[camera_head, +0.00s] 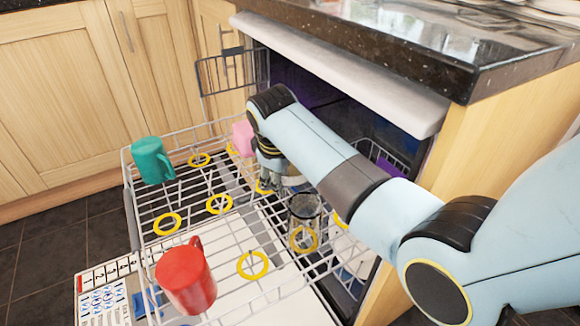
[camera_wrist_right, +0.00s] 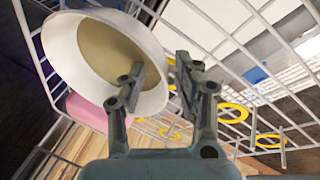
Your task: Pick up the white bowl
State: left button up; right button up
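The white bowl (camera_wrist_right: 68,45) fills the upper left of the right wrist view, its beige inside facing the camera. My right gripper (camera_wrist_right: 160,64) is open, with a gap between its fingers. One finger overlaps the inside of the bowl and the other is outside, so the near rim lies between them. I cannot tell whether either finger touches it. In the head view my right gripper (camera_head: 268,178) reaches down into the dishwasher rack, and the bowl is mostly hidden there by the gripper and arm. My left gripper is not in view.
The pulled-out wire rack (camera_head: 132,196) holds a teal mug (camera_head: 151,160), a red mug (camera_head: 187,279), a pink item (camera_head: 242,138) and a clear glass (camera_head: 305,210). Yellow rings (camera_head: 253,265) mark several spots. The dark granite counter (camera_head: 420,45) overhangs behind my right arm.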

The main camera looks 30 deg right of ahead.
grip_shut()
